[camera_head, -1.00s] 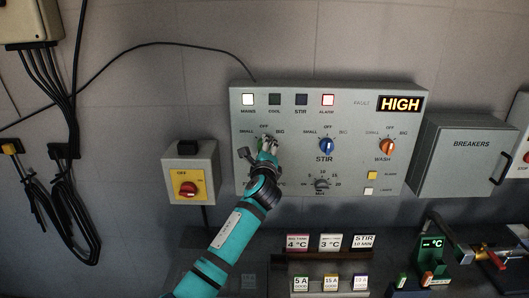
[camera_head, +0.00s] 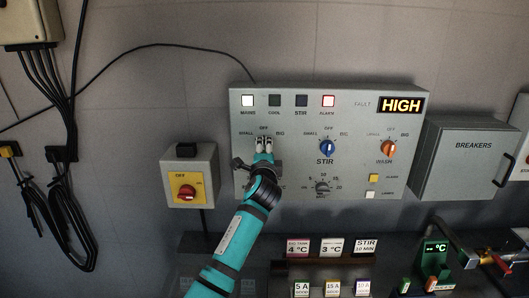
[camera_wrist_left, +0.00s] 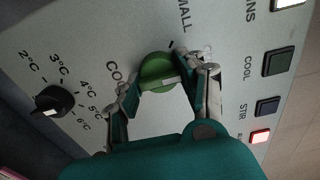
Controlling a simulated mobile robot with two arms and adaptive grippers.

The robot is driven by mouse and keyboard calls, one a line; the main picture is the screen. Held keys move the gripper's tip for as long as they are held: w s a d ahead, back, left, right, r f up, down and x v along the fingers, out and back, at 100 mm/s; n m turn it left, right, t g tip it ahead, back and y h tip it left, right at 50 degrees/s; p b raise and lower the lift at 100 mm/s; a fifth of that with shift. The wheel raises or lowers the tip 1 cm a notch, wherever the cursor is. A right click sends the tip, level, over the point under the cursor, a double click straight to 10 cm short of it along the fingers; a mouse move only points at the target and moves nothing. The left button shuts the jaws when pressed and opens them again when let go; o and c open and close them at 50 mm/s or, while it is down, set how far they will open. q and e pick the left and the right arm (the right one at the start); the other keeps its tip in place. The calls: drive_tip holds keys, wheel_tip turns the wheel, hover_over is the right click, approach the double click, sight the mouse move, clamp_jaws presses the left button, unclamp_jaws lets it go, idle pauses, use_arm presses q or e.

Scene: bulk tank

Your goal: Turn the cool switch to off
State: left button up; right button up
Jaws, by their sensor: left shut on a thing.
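The cool switch is a round green knob (camera_wrist_left: 157,71) on the grey control panel (camera_head: 350,100), seen in the left wrist view. Its white pointer mark points right in that view, roughly toward the OFF label, which a finger partly covers; SMALL lies above it. My left gripper (camera_head: 264,146) is shut on the knob, with one finger on each side. In the head view its fingers point straight up below the OFF label and hide the knob. The cool lamp (camera_head: 274,100) is dark. My right gripper is not in view.
The blue stir knob (camera_head: 326,147), orange wash knob (camera_head: 388,147) and a black temperature knob (camera_wrist_left: 53,101) are nearby. The breakers box (camera_head: 465,160) is to the right.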

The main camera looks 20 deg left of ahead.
use_arm(q)
drive_tip(key=shift+f, duration=0.1)
drive_tip(key=o, duration=1.2)
drive_tip(key=shift+c, duration=0.2)
drive_tip(key=v, duration=1.2)
